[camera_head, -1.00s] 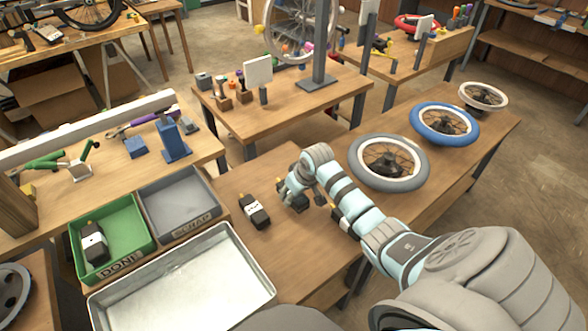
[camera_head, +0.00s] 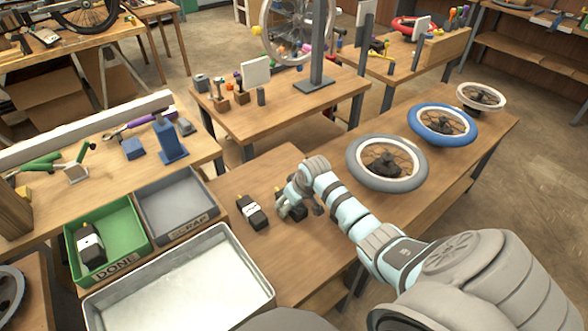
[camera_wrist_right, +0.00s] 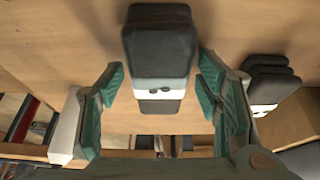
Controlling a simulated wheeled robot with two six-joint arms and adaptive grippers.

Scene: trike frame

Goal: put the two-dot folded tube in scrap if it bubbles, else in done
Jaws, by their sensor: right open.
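Black folded tubes with white bands lie on the middle bench. The two-dot folded tube (camera_wrist_right: 161,92) shows in the right wrist view, with two dark dots on its band; it lies between the fingers of my right gripper (camera_wrist_right: 160,82), with gaps at both sides. In the head view my right gripper (camera_head: 300,209) is low over the bench and partly hides this tube. Another folded tube (camera_head: 252,212) lies just left of it. The green DONE bin (camera_head: 134,216) holds one folded tube (camera_head: 90,246). The grey SCRAP bin (camera_head: 178,200) is empty. My left gripper is out of view.
A shallow metal tray (camera_head: 180,288) stands in front of the bins; I cannot tell whether it holds water. Another folded tube (camera_wrist_right: 268,88) lies to the right in the wrist view. Wheels, one with a grey tyre (camera_head: 386,163), lie on the bench's right part.

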